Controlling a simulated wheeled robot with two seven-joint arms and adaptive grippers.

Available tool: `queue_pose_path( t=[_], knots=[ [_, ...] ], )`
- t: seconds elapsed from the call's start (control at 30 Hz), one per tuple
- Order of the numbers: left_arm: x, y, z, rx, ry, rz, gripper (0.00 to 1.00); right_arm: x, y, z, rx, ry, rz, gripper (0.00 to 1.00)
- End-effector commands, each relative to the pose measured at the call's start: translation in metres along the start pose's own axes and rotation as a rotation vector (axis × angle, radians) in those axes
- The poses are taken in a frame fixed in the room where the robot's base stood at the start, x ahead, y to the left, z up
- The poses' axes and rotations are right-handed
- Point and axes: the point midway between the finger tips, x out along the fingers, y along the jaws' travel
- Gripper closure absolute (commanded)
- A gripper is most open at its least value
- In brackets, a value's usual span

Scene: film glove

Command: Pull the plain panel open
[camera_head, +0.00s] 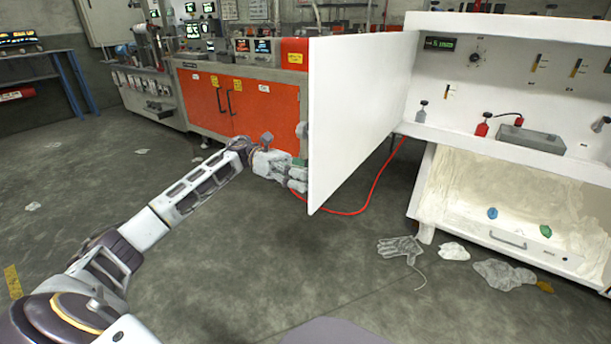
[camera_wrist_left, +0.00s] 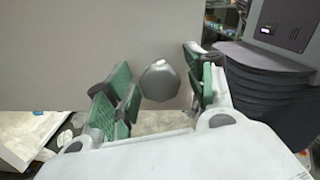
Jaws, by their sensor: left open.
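The plain white panel (camera_head: 355,120) stands swung out from the white cabinet, attached at its right side, with a gap behind it. My left gripper (camera_head: 299,174) is at the panel's left edge, on its far side, partly hidden by it. In the left wrist view the panel (camera_wrist_left: 60,50) fills the upper left and middle. A round grey knob (camera_wrist_left: 160,82) shows between the open green-padded fingers, with visible gaps on both sides. A small grey rounded piece (camera_head: 301,130) shows at the panel's edge in the head view. My right gripper is not in view.
The white cabinet (camera_head: 500,80) holds a grey box (camera_head: 530,138) and small bottles on its shelf. A glove (camera_head: 400,247) and crumpled scraps lie on the floor in front. A red cable (camera_head: 373,187) runs below the panel. Orange cabinets (camera_head: 255,107) stand behind. Floor at left is mostly clear.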

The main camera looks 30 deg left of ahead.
Motion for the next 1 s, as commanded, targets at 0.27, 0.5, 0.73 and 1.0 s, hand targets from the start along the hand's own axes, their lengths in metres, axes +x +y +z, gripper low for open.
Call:
queue_pose_path(
  t=[0.27,0.5,0.73,1.0],
  knots=[
    [-0.003,0.0,0.0,0.0,0.0,0.001,0.46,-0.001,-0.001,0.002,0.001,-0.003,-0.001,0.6],
    [-0.021,0.001,0.0,0.0,-0.001,0.002,0.46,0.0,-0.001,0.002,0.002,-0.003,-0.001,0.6],
    [-0.051,0.001,0.0,0.0,-0.002,0.002,0.46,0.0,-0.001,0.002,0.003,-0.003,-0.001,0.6],
    [-0.084,0.001,0.001,0.0,-0.001,0.002,0.46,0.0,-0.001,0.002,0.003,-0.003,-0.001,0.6]
  ],
)
